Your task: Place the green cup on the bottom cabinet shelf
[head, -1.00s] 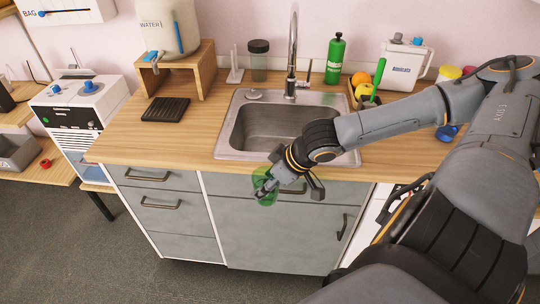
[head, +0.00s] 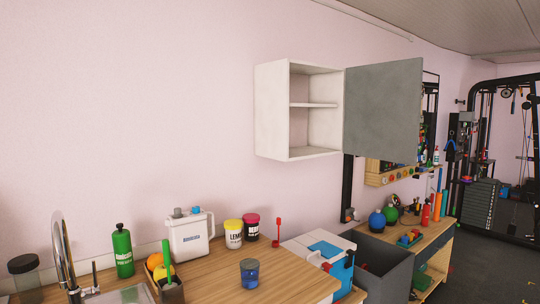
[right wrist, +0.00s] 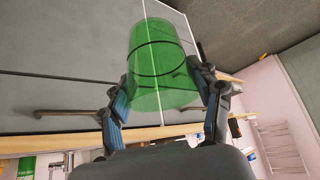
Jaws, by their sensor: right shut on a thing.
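My right gripper (right wrist: 165,110) is shut on the translucent green cup (right wrist: 160,60) in the right wrist view, with one finger on each side of it. Grey drawer fronts with handles show behind the cup. The white wall cabinet (head: 271,110) hangs in the middle of the head view with its grey door (head: 383,110) swung open to the right. One middle shelf (head: 313,105) divides it, and its bottom shelf (head: 312,153) is empty. Neither gripper shows in the head view now.
Below the cabinet, the wooden counter (head: 215,280) holds a blue jar (head: 249,273), a white jug (head: 190,238), a yellow tub (head: 233,234) and a dark tub (head: 252,227). A green bottle (head: 122,251) stands near the faucet (head: 65,255). The wall left of the cabinet is bare.

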